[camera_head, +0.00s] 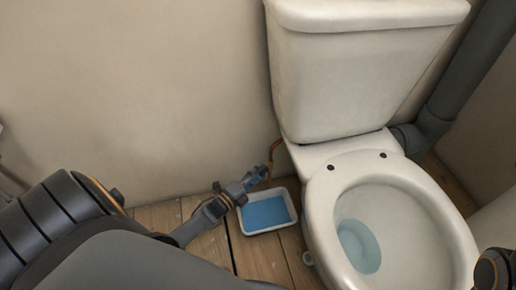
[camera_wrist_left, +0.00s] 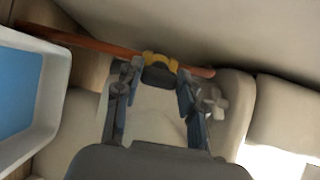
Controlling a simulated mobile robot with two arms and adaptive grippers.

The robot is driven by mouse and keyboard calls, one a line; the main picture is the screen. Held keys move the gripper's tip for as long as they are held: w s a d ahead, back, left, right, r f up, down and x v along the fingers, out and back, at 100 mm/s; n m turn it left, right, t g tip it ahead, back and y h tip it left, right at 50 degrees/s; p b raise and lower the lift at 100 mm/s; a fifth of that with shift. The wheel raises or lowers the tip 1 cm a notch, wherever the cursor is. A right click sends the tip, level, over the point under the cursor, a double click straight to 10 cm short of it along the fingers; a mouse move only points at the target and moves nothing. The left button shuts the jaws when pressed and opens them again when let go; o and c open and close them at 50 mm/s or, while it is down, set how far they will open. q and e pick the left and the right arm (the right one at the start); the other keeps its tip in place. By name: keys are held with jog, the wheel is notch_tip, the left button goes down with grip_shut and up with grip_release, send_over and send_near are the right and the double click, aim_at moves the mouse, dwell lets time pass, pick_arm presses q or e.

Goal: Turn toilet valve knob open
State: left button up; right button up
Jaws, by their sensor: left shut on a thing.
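The toilet (camera_head: 345,160) stands at the right in the head view, with a red-orange pipe (camera_head: 273,150) low beside its tank. The same pipe (camera_wrist_left: 95,43) crosses the upper part of the left wrist view. The valve knob (camera_wrist_left: 160,64), yellow with a dark front part, sits on this pipe. My left gripper (camera_head: 257,174) reaches in from the left, low near the wall. In the wrist view its two fingers (camera_wrist_left: 156,80) stand on either side of the knob's dark part and are shut on it. The knob is hidden or too small in the head view.
A white tray (camera_head: 292,212) with blue liquid sits on the wooden floor (camera_head: 262,258), just below my left gripper. The wall (camera_head: 130,90) is close behind the pipe. A grey drain pipe (camera_head: 470,75) runs at the right. Bare floor shows left of the tray.

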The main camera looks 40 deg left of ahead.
dwell(0.3)
pick_arm(q)
jog(key=o, duration=1.2)
jog(key=shift+c, duration=0.2)
jog(key=shift+s, duration=0.1)
jog(key=s+a, duration=0.1)
jog(key=s, duration=1)
jog(key=shift+s+a, duration=0.4)
